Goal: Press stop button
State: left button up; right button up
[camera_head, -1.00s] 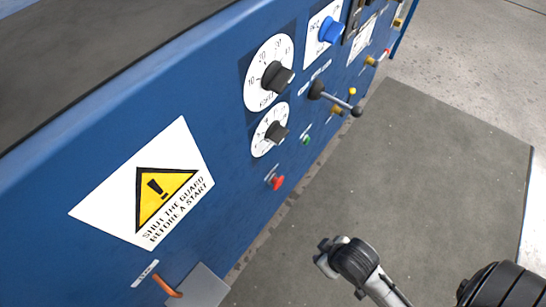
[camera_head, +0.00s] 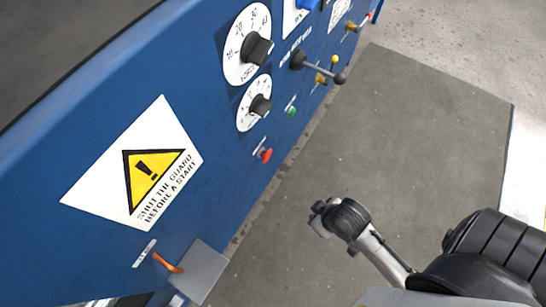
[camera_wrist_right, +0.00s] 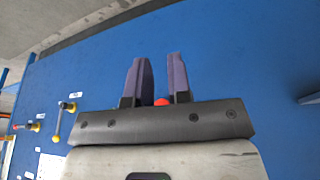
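The red button (camera_head: 265,155) sits low on the blue machine panel, beside a small white label, in the head view. A red spot (camera_wrist_right: 162,102), probably this button, shows between the bases of my right fingers in the right wrist view, mostly hidden by the gripper body. My right gripper (camera_wrist_right: 158,60) is open and empty, its two dark fingers parted before the blue panel. In the head view the dark end of my right arm (camera_head: 340,217) is to the right of and below the button, apart from it. My left gripper is not in view.
A green button (camera_head: 292,111), two dials (camera_head: 258,47) (camera_head: 260,104) and a black-knobbed lever (camera_head: 318,67) are above the red button. A warning sign (camera_head: 138,170) is at left. An orange handle (camera_head: 167,263) and grey plate (camera_head: 199,272) stick out below. Grey floor (camera_head: 420,150) is clear.

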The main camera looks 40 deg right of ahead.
jog(key=d+f, duration=0.1)
jog(key=d, duration=0.1)
jog(key=d+f+m+h, duration=0.1)
jog(key=d, duration=0.1)
jog(key=d+f+g+h, duration=0.1)
jog(key=d, duration=0.1)
jog(key=shift+s+d+f+m+p, duration=0.1)
jog(key=shift+d+f+m+p, duration=0.15)
jog(key=shift+f+m+p, duration=0.15)
jog(key=c, duration=0.3)
jog(key=shift+t+h, duration=0.3)
jog(key=shift+h, duration=0.6)
jog(key=d, duration=0.1)
jog(key=d+f, duration=0.1)
jog(key=w+d, duration=0.1)
jog(key=shift+d+f, duration=0.15)
jog(key=shift+d, duration=0.2)
grip_shut()
jog(key=w+d+n+t+h, duration=0.4)
jog(key=w+d+n+t, duration=0.35)
jog(key=n, duration=0.65)
jog(key=a+r+n+t+y, duration=0.1)
jog(key=a+n+t+y, duration=0.2)
jog(key=n, duration=1)
jog(key=a+r+n+t+y, duration=0.2)
jog(key=a+n+y, duration=0.6)
jog(key=n, duration=0.5)
jog(key=shift+a+t+y, duration=0.25)
jog(key=shift+t+y, duration=0.4)
jog(key=shift+y, duration=0.65)
